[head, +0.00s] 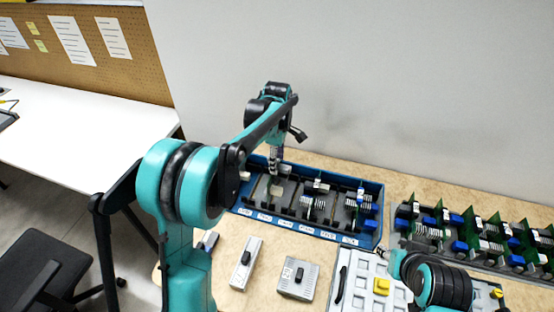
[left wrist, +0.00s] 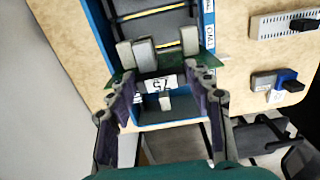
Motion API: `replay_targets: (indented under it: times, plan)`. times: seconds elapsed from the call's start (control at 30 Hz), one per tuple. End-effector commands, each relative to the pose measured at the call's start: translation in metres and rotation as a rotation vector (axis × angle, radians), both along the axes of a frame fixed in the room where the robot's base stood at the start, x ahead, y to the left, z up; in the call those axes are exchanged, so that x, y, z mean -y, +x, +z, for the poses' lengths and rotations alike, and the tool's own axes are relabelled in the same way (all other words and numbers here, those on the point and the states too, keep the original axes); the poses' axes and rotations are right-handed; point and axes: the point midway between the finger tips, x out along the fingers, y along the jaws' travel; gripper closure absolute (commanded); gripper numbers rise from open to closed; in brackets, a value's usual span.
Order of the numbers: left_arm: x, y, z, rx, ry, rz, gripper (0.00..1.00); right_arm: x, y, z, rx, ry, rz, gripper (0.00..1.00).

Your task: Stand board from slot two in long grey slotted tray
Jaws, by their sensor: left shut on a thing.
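My left gripper (head: 274,164) reaches down over the left part of the blue tray (head: 297,236). In the left wrist view its two fingers (left wrist: 160,78) are shut on a green board (left wrist: 160,83) with a white number label and grey blocks. The board lies across the end of the blue tray there; whether it still touches the tray is unclear. In the head view the board is small and partly hidden by the gripper. The long grey slotted tray (head: 403,212) stands at the right, with several green boards upright in it. My right gripper is not in view.
Several boards stand in the right slots of the blue tray. Grey modules (head: 246,264) and (head: 298,279) lie in front of it. A light panel with a yellow part (head: 381,286) lies at lower right near my right arm. A wall rises behind the table.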

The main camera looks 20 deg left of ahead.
Motion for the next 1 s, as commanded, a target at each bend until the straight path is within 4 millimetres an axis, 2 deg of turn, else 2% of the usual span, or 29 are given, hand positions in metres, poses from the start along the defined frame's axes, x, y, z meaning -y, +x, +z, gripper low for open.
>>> replay_targets:
  times: [1.0]
  plan:
    - [0.0,0.0,-0.016,0.0,0.0,0.0,0.79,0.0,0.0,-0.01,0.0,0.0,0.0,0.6]
